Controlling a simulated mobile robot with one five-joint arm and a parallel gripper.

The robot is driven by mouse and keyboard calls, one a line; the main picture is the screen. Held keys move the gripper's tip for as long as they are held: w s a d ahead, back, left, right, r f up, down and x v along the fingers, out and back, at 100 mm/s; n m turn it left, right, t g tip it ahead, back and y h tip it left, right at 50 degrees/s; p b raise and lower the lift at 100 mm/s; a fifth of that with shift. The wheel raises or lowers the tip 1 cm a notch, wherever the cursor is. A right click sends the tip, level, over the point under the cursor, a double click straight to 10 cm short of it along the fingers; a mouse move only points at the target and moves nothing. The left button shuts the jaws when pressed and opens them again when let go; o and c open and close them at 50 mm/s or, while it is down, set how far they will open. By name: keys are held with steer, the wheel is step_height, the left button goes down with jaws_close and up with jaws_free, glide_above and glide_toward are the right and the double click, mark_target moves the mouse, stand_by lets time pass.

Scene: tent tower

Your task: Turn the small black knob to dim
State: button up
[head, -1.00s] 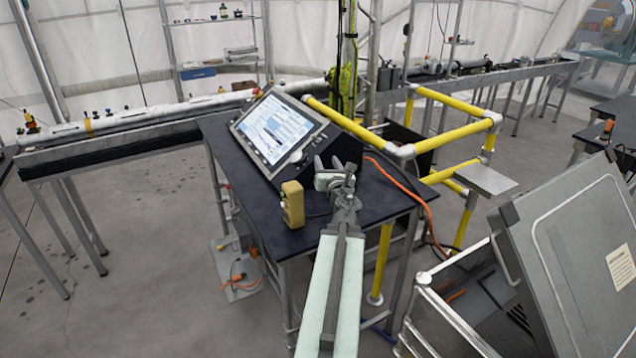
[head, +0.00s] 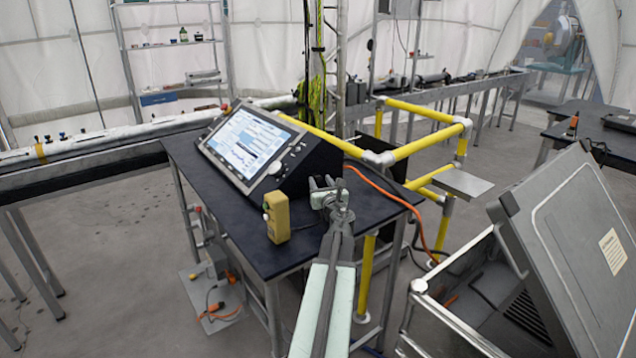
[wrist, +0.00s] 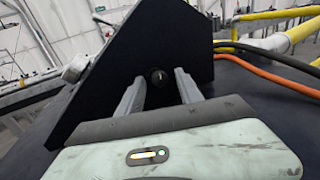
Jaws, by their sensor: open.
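The small black knob (wrist: 157,77) shows in the wrist view as a small round thing with a light mark, on the dark side face of the console (wrist: 200,45). In the head view the console (head: 316,160) stands on the dark table with its lit screen tilted to the left; I cannot make out the small knob there. My gripper (wrist: 159,78) is open, its two grey fingers pointing at the side face, one either side of the knob in the picture. I cannot tell whether they touch it. In the head view my gripper (head: 330,190) is just right of the console.
A yellow box (head: 279,218) stands on the table (head: 195,185) left of my gripper. An orange cable (head: 385,184) runs behind and right of it. Yellow rails (head: 415,145) stand beyond. An open grey case (head: 570,235) is at the right.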

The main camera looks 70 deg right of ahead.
steer(key=shift+w+d, duration=0.25)
steer(key=shift+d, duration=0.15)
steer(key=shift+a, duration=0.1)
jaws_close()
